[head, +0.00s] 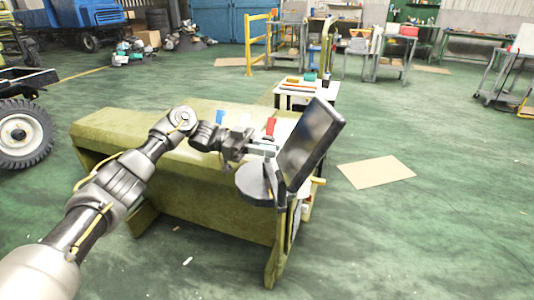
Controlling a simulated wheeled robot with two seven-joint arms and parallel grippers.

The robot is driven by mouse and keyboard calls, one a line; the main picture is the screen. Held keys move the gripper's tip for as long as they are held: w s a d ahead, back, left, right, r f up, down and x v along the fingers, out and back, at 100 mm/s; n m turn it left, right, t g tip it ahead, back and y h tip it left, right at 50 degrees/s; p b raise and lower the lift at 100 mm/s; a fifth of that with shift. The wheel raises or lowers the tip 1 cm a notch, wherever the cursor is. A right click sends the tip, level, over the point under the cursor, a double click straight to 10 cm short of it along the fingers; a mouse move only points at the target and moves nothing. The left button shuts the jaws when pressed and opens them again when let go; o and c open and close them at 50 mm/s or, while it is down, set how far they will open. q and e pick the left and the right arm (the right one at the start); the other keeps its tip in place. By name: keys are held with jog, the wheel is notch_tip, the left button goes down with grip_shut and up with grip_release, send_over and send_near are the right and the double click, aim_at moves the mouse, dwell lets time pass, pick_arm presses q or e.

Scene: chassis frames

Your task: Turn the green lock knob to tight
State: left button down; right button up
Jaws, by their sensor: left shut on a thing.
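My left arm reaches in from the lower left over an olive-green chassis frame (200,190). My left gripper (264,149) is at the frame's right end, just left of a tilted black panel (309,144). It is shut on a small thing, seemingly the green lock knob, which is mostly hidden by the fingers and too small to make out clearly. The knob's turn position cannot be read. A dark round part (256,184) sits just below the gripper. My right gripper is not in view.
A red piece (270,126) and a blue piece (221,116) stand close behind the gripper. A small table (318,88) with tools stands behind. A cardboard sheet (376,172) lies on open floor at right.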

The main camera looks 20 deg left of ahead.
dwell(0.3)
pick_arm(q)
jog(key=c, duration=1.4)
grip_release()
